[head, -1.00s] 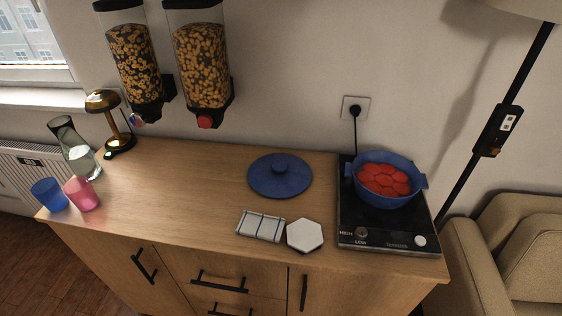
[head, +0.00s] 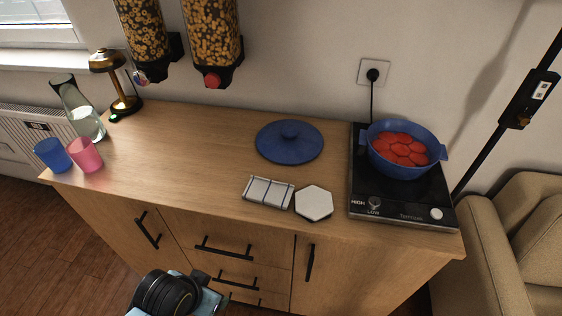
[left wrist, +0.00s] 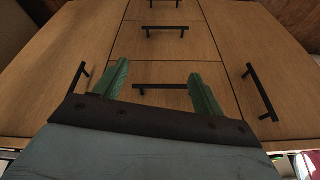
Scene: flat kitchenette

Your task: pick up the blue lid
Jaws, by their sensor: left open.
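My right gripper is not in view.
Blue (head: 53,154) and pink cups (head: 86,155), a carafe (head: 82,112) and a brass lamp (head: 119,85) stand left. The counter between cups and lid is clear.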

